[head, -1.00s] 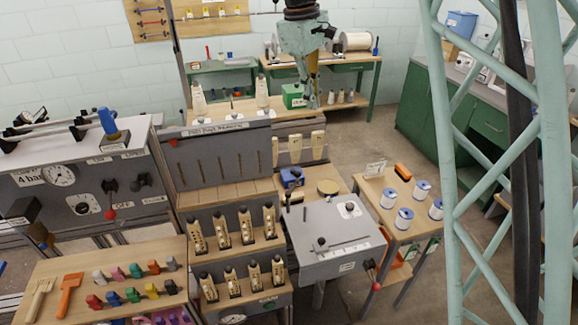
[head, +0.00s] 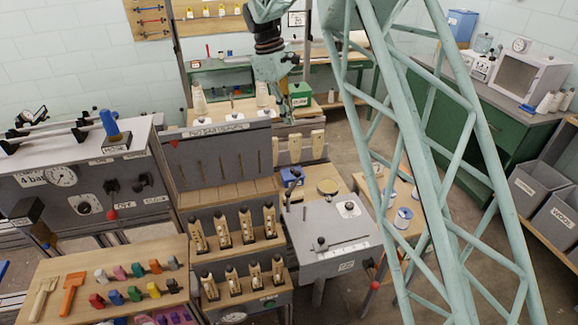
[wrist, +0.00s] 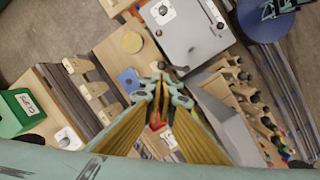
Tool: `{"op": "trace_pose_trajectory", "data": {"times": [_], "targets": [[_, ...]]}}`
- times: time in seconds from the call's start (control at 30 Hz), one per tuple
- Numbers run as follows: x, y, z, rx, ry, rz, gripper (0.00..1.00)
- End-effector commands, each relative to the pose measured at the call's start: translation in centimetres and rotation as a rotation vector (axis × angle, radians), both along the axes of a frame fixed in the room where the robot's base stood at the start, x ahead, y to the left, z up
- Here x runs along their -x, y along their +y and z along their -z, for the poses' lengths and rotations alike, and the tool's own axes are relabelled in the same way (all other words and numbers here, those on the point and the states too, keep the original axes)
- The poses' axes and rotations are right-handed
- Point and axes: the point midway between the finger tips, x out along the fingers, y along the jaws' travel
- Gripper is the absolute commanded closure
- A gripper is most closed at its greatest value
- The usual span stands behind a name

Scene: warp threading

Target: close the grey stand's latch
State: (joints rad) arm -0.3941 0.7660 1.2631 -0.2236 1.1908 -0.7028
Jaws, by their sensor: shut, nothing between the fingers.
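The grey stand (head: 318,222) is a box with a sloped grey top, right of the middle in the head view. The stand also shows at the top of the wrist view (wrist: 190,30). My gripper (head: 284,103) hangs behind and above the stand, apart from it. In the wrist view its yellow fingers (wrist: 160,92) meet at the tips, shut and empty.
A tall grey slotted panel (head: 230,152) stands left of the stand, with wooden holders below it. A green box (head: 300,94) is near my gripper. My pale green lattice arm covers much of the side table with spools (head: 403,217).

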Motion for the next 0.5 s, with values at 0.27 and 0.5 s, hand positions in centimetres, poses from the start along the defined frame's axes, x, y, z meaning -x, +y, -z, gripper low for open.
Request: {"op": "trace_pose_trajectory", "data": {"times": [0.27, 0.5], "targets": [[-1.2, 1.8, 3.0, 0.018, 0.027, -0.048, 1.00], [-2.0, 2.9, 5.9, 0.036, 0.056, -0.090, 1.00]]}}
